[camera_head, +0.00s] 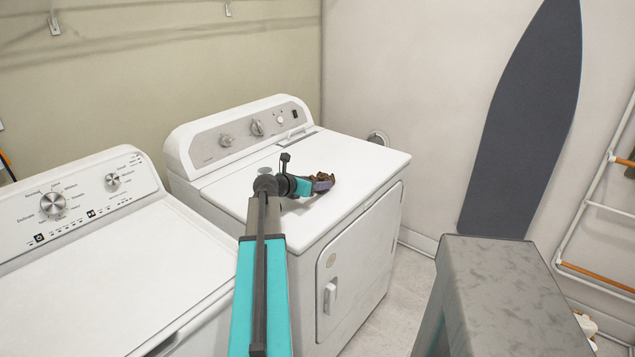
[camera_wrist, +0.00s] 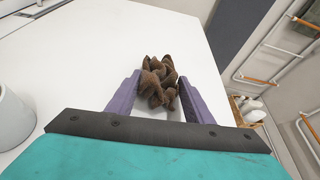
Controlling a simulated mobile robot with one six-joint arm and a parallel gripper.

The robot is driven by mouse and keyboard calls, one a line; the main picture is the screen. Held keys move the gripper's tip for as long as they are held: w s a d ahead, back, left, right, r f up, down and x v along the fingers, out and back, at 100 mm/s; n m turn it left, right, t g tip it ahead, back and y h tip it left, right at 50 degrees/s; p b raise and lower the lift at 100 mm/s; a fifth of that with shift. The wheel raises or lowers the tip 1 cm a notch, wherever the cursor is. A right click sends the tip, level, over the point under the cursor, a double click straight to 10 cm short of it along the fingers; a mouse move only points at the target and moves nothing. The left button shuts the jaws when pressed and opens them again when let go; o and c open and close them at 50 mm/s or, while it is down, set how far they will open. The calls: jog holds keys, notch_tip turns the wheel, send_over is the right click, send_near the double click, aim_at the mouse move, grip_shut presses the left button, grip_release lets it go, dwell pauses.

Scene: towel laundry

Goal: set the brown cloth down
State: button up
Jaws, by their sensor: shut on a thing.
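The brown cloth (camera_wrist: 158,80) is a crumpled bundle between the two purple fingers of my gripper (camera_wrist: 158,98) in the wrist view. In the head view the cloth (camera_head: 320,177) shows as a small brown bunch at the end of my gripper (camera_head: 322,186), over the white top of the dryer (camera_head: 358,158). My gripper is shut on the cloth. The cloth is at or just above the dryer top; I cannot tell whether it touches. The near finger partly hides the cloth in the head view.
A white washer (camera_head: 130,270) stands at the left. A dark ironing board (camera_head: 525,120) leans on the wall at the right. A grey surface (camera_head: 500,290) is at the front right, near a rack (camera_head: 600,205).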

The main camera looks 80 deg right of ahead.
jog(key=shift+f, duration=0.1)
jog(key=o, duration=1)
jog(key=shift+r, duration=0.2)
jog(key=b+v, duration=0.1)
jog(key=v, duration=1.1)
jog(key=shift+f, duration=0.1)
dwell(0.3)
